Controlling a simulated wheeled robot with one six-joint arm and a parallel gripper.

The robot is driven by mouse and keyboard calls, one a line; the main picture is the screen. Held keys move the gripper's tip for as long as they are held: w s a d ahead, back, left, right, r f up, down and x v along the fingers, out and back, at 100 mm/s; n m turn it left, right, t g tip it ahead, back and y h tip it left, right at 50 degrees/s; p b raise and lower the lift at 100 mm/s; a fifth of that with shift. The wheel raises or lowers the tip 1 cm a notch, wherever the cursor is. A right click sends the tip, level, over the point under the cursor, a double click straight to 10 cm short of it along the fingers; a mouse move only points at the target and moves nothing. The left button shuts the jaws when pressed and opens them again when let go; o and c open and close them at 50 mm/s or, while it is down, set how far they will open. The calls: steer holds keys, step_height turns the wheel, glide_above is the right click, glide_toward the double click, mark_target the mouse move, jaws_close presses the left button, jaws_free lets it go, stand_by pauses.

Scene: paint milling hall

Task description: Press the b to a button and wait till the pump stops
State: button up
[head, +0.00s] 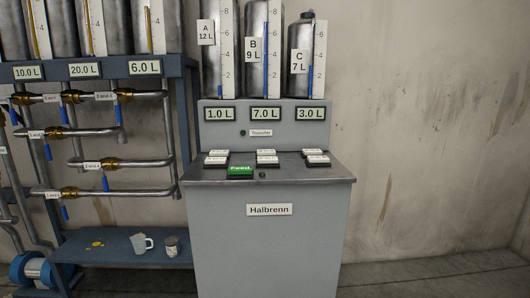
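A grey console labelled Halbrenn (268,240) stands in the middle of the head view. On its sloped top are several white buttons (267,153) in pairs; their lettering is too small to read, so I cannot tell which is b to a. Behind stand cylinders A 12 L (207,60), B 9 L (254,75) and C 7 L (299,81), with blue level columns. Their displays read 1.0 L (220,114), 7.0 L (266,114) and 3.0 L (311,114). A small dark green lamp (243,132) sits below them beside a small label. My gripper is not in view.
A green button (240,171) sits at the console's front edge. On the left, a blue rack holds pipes with blue-handled valves, tanks reading 10.0 L, 20.0 L and 6.0 L, a jug (141,243) and a cup (171,246). The floor on the right is clear.

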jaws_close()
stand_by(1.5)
